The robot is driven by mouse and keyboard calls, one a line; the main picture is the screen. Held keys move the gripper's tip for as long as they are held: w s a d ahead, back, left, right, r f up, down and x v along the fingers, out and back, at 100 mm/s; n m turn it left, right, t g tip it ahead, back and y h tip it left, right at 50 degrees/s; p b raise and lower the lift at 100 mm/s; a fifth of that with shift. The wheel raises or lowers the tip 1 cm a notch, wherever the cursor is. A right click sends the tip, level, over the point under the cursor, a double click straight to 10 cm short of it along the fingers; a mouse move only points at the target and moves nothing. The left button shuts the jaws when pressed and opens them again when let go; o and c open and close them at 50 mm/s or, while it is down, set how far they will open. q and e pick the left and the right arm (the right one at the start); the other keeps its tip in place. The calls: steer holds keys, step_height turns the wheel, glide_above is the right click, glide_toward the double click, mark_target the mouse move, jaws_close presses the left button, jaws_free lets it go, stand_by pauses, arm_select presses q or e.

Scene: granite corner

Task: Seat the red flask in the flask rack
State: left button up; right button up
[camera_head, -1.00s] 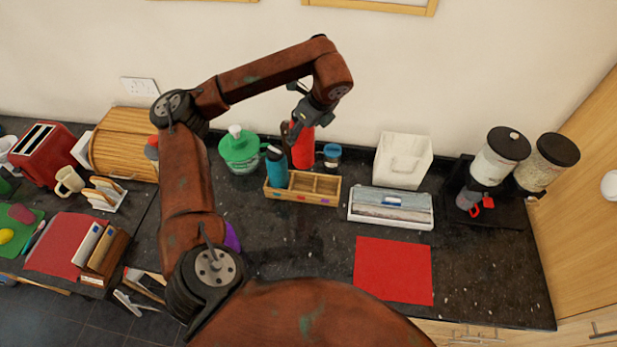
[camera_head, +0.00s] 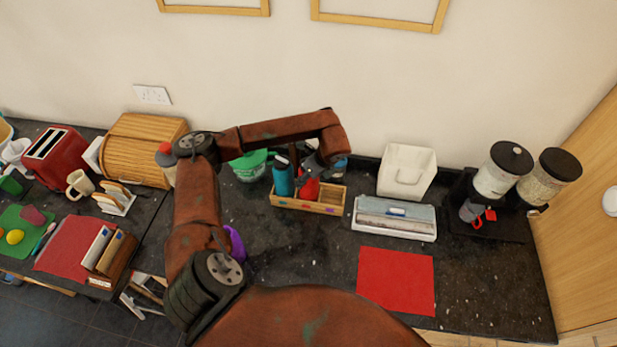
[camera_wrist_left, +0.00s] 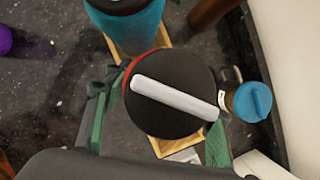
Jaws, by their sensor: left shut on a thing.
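The red flask (camera_head: 310,189) is upright at the middle of the wooden flask rack (camera_head: 333,208). In the left wrist view its black lid (camera_wrist_left: 172,112) with a pale handle fills the centre, with a sliver of red at its edge. My left gripper (camera_head: 309,172) is shut on the red flask from above, its green-sided fingers (camera_wrist_left: 155,128) on either side. Whether the flask's base rests on the rack floor is hidden. A teal flask (camera_head: 283,179) stands in the rack's left compartment and also shows in the wrist view (camera_wrist_left: 130,25). The right compartment looks empty.
A blue-lidded jar (camera_wrist_left: 252,102) stands close beside the red flask, behind the rack. A green container (camera_head: 248,166) is behind left. A white bin (camera_head: 407,172) and a box of rolls (camera_head: 394,218) are right. Bare counter lies in front of the rack.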

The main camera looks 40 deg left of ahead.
arm_select(q)
steer(key=shift+f, duration=0.3)
steer(key=o, duration=1.5)
steer(key=shift+r, duration=0.1)
steer(key=b+v, duration=0.2)
steer(key=v, duration=1)
